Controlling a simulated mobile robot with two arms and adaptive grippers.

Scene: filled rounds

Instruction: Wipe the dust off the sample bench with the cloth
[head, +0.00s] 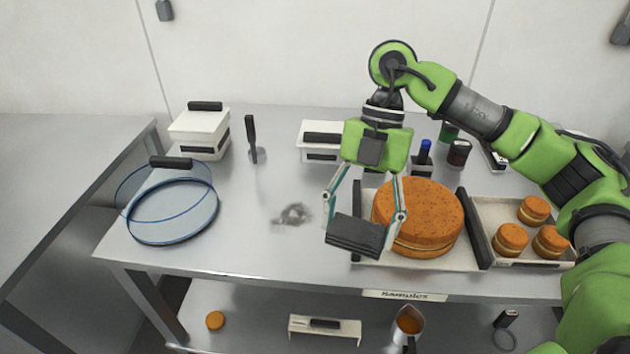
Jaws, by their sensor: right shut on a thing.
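My right gripper (362,222) reaches in from the right over the sample bench (245,240). It is shut on a dark grey, folded pad that looks like the cloth (354,236). The cloth hangs in front of the left end of the cake tray; I cannot tell whether it touches the bench. A grey smudge of dust (292,214) lies on the bench to the left of the cloth. My left gripper is not in view.
A tray (452,262) with a large round cake (425,210) stands right of the dust, beside a tray of small cakes (510,240). A glass-lidded round dish (172,212) stands left. White boxes (200,130) and bottles line the back.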

